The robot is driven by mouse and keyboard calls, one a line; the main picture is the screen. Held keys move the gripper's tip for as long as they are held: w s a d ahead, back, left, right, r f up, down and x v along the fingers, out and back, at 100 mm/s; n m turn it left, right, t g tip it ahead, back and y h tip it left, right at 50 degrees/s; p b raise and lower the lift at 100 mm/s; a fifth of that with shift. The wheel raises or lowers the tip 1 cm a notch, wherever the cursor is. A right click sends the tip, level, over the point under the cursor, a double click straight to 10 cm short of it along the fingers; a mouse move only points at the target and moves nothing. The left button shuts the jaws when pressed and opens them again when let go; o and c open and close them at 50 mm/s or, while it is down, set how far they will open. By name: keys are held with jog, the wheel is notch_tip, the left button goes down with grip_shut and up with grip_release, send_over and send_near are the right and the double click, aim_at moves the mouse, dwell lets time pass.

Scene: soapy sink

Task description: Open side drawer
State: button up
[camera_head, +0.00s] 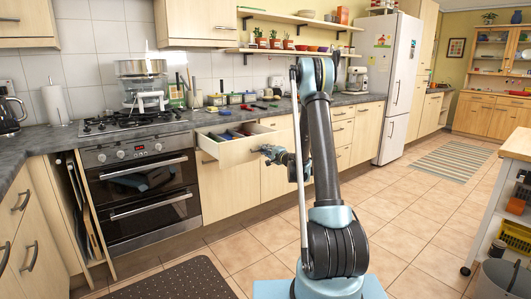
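The side drawer (228,154) is under the countertop, just right of the oven. It stands pulled out, and blue, dark and reddish items show inside it. My gripper (267,153) is small and dark at the right end of the drawer front, close to it or touching it. The view is too small to tell whether its fingers are open or shut, or whether they are around a handle. I cannot make out the drawer's handle. My arm rises in the middle of the view and hides part of the cabinets behind it.
The double oven (143,190) and hob (133,122) are left of the drawer. Other drawers (342,130) line the counter to the right, up to a white fridge (397,88). A white trolley (510,190) stands at the right edge. The tiled floor (420,225) between is clear.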

jog(key=o, duration=0.4)
jog(key=shift+a+f, duration=0.1)
jog(key=shift+a, duration=0.05)
jog(key=shift+o, duration=0.2)
jog(key=v, duration=1.2)
